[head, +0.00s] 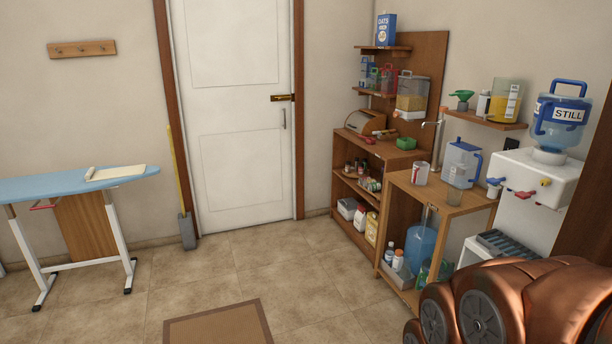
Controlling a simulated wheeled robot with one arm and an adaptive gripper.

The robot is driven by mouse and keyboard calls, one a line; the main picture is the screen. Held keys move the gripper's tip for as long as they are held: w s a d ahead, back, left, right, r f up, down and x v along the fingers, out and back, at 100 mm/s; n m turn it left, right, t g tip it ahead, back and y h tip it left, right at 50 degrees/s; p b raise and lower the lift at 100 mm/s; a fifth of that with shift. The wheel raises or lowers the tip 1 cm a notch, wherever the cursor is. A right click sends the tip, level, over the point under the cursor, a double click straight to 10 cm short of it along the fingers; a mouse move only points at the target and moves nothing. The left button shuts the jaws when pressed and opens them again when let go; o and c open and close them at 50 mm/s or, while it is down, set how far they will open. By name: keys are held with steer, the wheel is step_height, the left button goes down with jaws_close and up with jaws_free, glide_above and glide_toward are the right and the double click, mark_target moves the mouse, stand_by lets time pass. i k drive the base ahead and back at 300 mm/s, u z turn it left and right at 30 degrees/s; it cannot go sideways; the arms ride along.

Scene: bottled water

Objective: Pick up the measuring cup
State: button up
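A small pale cup with red markings (420,172) stands upright on the wooden counter (440,192) at the right; it looks like the measuring cup, though its markings are too small to read. A clear glass (455,190) stands to its right, nearer to me. A larger clear jug with a yellowish part and a marked label (505,100) is on the wall shelf above, so I cannot be fully sure which is the measuring cup. My gripper is not in view; copper-coloured parts of my own body fill the lower right corner.
A blue-handled pitcher (462,160) and a tap (437,135) are behind the cup. A water dispenser (535,190) with a blue bottle (562,115) stands at the right. An ironing board (75,183) is at the left. The tiled floor (240,270) in the middle is clear around a brown mat (220,328).

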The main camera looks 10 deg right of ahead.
mark_target(421, 170)
steer(key=i, duration=3.35)
steer(key=z, duration=1.15)
steer(key=i, duration=0.5)
